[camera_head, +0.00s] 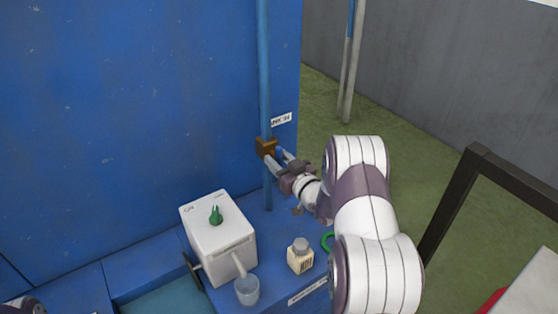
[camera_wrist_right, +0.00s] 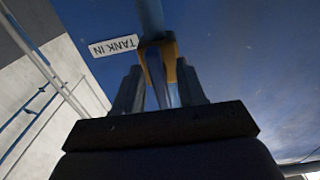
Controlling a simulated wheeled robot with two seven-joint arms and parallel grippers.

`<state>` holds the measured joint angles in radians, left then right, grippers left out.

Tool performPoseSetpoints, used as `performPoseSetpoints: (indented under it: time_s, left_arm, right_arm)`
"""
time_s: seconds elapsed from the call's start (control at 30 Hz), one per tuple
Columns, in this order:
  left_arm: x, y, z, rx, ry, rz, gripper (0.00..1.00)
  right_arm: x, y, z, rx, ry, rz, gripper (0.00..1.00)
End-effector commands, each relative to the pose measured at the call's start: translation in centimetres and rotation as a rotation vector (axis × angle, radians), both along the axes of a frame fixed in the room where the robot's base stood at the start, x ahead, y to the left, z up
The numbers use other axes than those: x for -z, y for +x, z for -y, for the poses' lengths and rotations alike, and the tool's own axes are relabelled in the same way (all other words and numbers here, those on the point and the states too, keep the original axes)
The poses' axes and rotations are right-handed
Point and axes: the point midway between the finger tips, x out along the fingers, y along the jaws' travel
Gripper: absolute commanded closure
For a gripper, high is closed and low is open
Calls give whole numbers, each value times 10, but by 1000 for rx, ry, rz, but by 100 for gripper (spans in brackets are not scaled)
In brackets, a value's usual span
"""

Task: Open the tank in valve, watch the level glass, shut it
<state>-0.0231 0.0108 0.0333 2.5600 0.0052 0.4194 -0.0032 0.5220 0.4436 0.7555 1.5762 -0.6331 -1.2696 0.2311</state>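The tank in valve has a brass-coloured body (camera_head: 265,147) on a vertical blue pipe (camera_head: 264,70), below a white label (camera_head: 281,119) that reads TANK IN in the right wrist view (camera_wrist_right: 115,45). My right gripper (camera_head: 282,164) is at the valve. In the right wrist view its two fingers (camera_wrist_right: 160,88) stand apart on either side of the blue valve lever (camera_wrist_right: 156,75), with gaps visible beside the lever. I cannot make out a level glass. My left gripper is out of view; only a bit of my arm shows at the lower left corner.
A white box (camera_head: 222,240) with a green knob (camera_head: 216,216) stands on the blue ledge. A clear cup (camera_head: 247,290) is below its spout. A small capped bottle (camera_head: 300,257) and a green ring (camera_head: 327,242) are close to my right arm. A dark frame (camera_head: 450,205) stands at right.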

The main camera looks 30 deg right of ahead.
Motion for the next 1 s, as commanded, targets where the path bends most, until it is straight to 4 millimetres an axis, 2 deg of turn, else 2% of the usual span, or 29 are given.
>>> performPoseSetpoints:
  time_s: [0.17,0.27,0.6,0.7,0.8,1.0]
  left_arm:
    - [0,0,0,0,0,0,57]
    - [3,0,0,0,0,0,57]
    - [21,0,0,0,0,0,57]
    - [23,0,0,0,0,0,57]
    - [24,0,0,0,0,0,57]
    - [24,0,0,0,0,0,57]
  right_arm:
    - [0,-1,0,0,-1,1,60]
    - [1,-10,2,3,-1,0,60]
    - [2,-96,9,5,-1,0,60]
    - [1,-114,10,4,-2,1,60]
    - [1,-124,10,2,-1,0,60]
    - [0,-127,10,0,-1,1,60]
